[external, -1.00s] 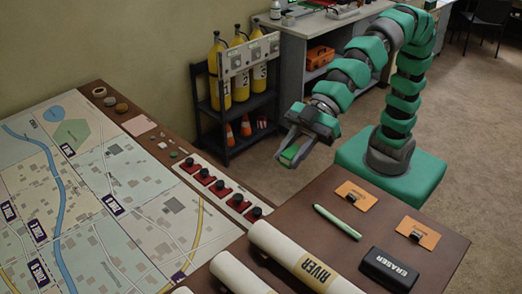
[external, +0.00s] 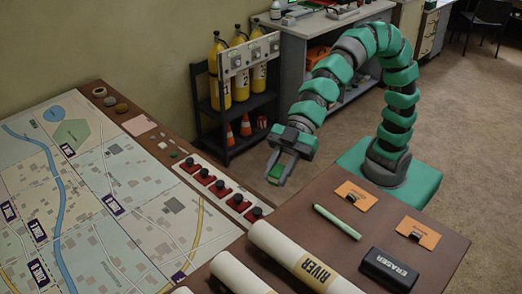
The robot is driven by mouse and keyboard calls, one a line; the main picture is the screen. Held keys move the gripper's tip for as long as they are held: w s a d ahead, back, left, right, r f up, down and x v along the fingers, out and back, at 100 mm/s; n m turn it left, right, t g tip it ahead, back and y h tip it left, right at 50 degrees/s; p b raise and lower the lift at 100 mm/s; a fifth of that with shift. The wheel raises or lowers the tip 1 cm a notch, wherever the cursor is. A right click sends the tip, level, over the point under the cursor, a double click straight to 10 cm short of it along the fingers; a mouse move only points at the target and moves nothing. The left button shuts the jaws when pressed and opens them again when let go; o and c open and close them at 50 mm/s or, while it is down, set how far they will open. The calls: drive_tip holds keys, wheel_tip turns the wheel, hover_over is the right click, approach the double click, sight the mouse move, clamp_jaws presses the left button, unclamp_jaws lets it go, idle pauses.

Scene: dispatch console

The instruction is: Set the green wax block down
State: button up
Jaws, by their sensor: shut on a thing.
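The green wax block (external: 276,171) is a small green piece between the fingers of my gripper (external: 277,174). My gripper is shut on it and points down, a little to the right of the row of red-based black knobs. From this view I cannot tell how high the block is, but no surface is seen touching it. The fingers hide part of the block.
The map table (external: 100,190) lies at left, with a panel of red-based black knobs (external: 220,188) along its edge. A rack of yellow cylinders (external: 240,80) stands behind.

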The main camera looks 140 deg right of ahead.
drive_tip(key=s+d+f+n+g+y+b, duration=0.1)
drive_tip(key=d+f+n+y+b, duration=0.1)
drive_tip(key=f, duration=0.6)
drive_tip(key=s+d+f+n+g+y+b, duration=0.1)
drive_tip(key=s+d+f+n+y+b, duration=0.1)
drive_tip(key=d+f+b, duration=0.3)
drive_tip(key=s+d+f+n+g+y+b, duration=0.1)
drive_tip(key=f+b, duration=0.4)
drive_tip(key=f, duration=0.7)
drive_tip(key=shift+s+d+n+y, duration=0.25)
drive_tip(key=shift+d+n, duration=0.05)
drive_tip(key=shift+d, duration=0.3)
drive_tip(key=shift+s+d+n+y, duration=0.25)
drive_tip(key=shift+d+n, duration=0.05)
drive_tip(key=shift+d, duration=0.3)
drive_tip(key=b, duration=0.3)
hover_over(216, 250)
drive_tip(key=s, duration=0.1)
drive_tip(key=shift+f, duration=0.75)
drive_tip(key=shift+w, duration=0.55)
drive_tip(key=shift+f+b, duration=0.6)
drive_tip(key=shift+f, duration=1.15)
